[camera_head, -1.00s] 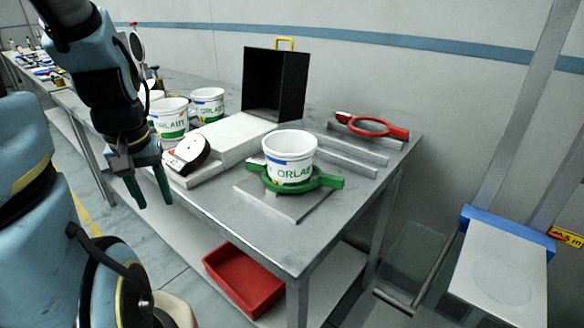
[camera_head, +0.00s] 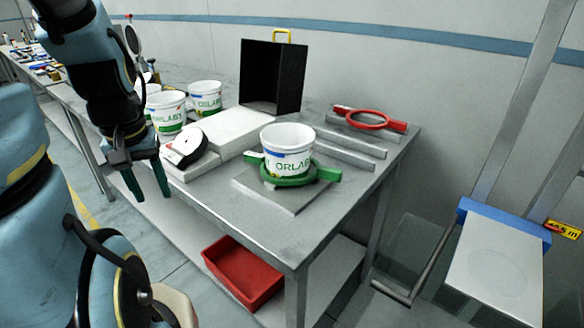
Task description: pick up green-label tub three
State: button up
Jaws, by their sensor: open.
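White tubs with green labels stand on the metal table. One tub (camera_head: 287,146) sits upright in a green ring holder (camera_head: 298,181) on a flat plate near the front edge. Another tub (camera_head: 166,111) stands at the left, with a tub (camera_head: 205,97) behind it to the right and one more partly hidden by my arm. I cannot tell from the labels which is number three. My gripper (camera_head: 148,190) is open and empty, pointing down off the table's left edge, to the left of and apart from all tubs.
A white block-like device with a black-and-white roll (camera_head: 187,147) stands between the tubs. A black open box (camera_head: 272,78) stands behind. A red bin (camera_head: 243,272) is on the lower shelf.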

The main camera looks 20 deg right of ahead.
aim_at(288, 155)
jog(key=i+j+z, duration=0.2)
jog(key=z, duration=0.15)
jog(key=i+j+z, duration=0.2)
jog(key=z, duration=0.15)
jog(key=i+j+z, duration=0.15)
jog(key=j+z, duration=0.25)
